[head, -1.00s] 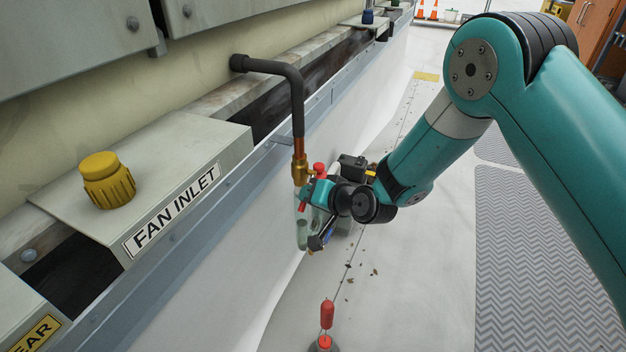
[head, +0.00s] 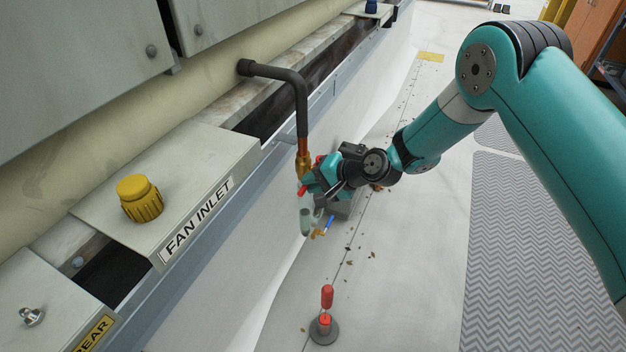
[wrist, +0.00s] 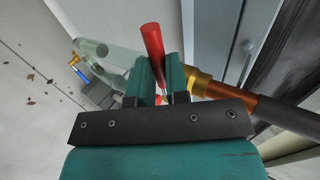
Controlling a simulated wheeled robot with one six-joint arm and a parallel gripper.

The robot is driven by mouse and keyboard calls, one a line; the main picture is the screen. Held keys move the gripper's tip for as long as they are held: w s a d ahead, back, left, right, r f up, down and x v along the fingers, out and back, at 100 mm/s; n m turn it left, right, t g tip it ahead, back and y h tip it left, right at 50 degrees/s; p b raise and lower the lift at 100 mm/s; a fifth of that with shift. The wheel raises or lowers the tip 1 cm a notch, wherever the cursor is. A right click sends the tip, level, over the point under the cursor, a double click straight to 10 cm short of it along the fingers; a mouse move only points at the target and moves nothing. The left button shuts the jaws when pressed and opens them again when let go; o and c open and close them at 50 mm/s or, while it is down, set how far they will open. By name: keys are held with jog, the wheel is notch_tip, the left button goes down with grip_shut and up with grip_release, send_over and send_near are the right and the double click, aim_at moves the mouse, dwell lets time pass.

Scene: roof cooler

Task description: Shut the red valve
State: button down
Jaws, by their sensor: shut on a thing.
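The red valve's red lever (wrist: 152,42) shows in the wrist view between the two teal fingers of my gripper (wrist: 160,72). My gripper is shut on it, and the lever's end sticks out beyond the fingers. The brass valve body (wrist: 200,83) is just right of the fingers, joined to a copper pipe (wrist: 228,93). In the head view the lever's red tip (head: 302,190) pokes out left of my gripper (head: 312,182), below the brass fitting (head: 303,160). My gripper hides most of the valve.
A pale green pipe (head: 306,222) with a blue-handled valve (head: 328,225) is just below my gripper. A dark pipe (head: 302,105) comes down from the wall. A red-topped object (head: 326,300) stands on the floor in front. Grey mats (head: 530,250) lie to the right.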

jog(key=shift+w+d, duration=0.1)
dwell(0.3)
jog(key=c, duration=1.1)
grip_release()
jog(key=p+v, duration=0.4)
jog(key=v, duration=1.3)
jog(key=shift+d, duration=0.2)
jog(key=shift+r, duration=0.15)
jog(key=s+r+n+g+h, duration=0.25)
jog(key=s+r+n, duration=0.45)
jog(key=s+r, duration=0.55)
jog(key=s+d+r+n+g+h+p, duration=0.1)
jog(key=s+d+r+n+h, duration=0.35)
jog(key=s+r, duration=0.75)
notch_tip(320, 180, up, 24)
jog(key=s+p, duration=0.2)
jog(key=p, duration=2.4)
jog(key=shift+d+y+p, duration=0.3)
